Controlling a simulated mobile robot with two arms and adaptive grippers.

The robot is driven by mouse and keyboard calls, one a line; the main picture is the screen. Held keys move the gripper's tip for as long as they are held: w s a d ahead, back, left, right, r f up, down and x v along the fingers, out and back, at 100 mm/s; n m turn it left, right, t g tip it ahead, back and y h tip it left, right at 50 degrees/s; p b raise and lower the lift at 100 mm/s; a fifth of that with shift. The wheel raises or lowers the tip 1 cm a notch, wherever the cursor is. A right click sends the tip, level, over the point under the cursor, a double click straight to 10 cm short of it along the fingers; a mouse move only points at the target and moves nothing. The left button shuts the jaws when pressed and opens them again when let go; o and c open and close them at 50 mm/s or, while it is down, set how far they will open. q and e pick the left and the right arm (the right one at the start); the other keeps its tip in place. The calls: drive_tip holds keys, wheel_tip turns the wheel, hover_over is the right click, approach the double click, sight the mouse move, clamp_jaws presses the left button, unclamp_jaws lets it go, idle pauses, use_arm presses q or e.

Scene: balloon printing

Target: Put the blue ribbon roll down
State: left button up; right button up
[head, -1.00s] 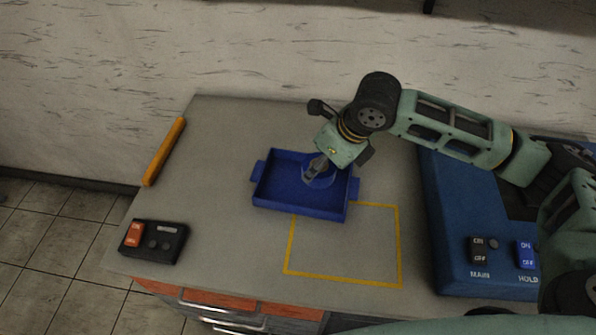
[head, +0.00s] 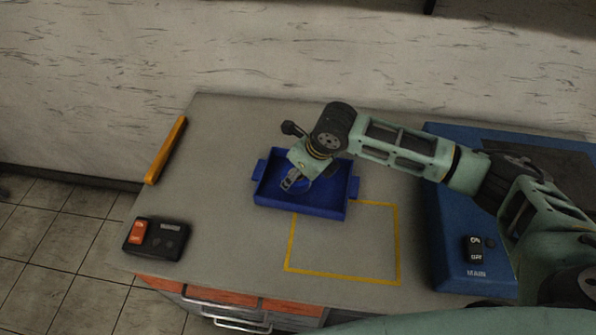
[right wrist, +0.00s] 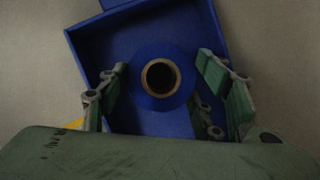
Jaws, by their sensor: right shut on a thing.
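The blue ribbon roll (right wrist: 160,102) is a blue ring with a brown-rimmed core, seen end-on between the fingers in the right wrist view. In the head view only a bit of the roll (head: 304,184) shows beside the fingers. My right gripper (head: 289,184) is shut on the roll, over the left half of the blue tray (head: 320,209). The tray wall also shows behind the roll in the right wrist view (right wrist: 88,42). I cannot tell whether the roll touches the tray floor. My left gripper is not in view.
A yellow-outlined square (head: 343,277) lies in front of the tray, empty. A black control box with an orange switch (head: 155,239) sits at the front left, and an orange bar (head: 166,150) lies along the left edge. A blue machine (head: 455,270) stands at the right.

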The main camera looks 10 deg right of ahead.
drive_tip(key=o, duration=1.2)
drive_tip(key=v, duration=1.2)
drive_tip(key=shift+b, duration=0.35)
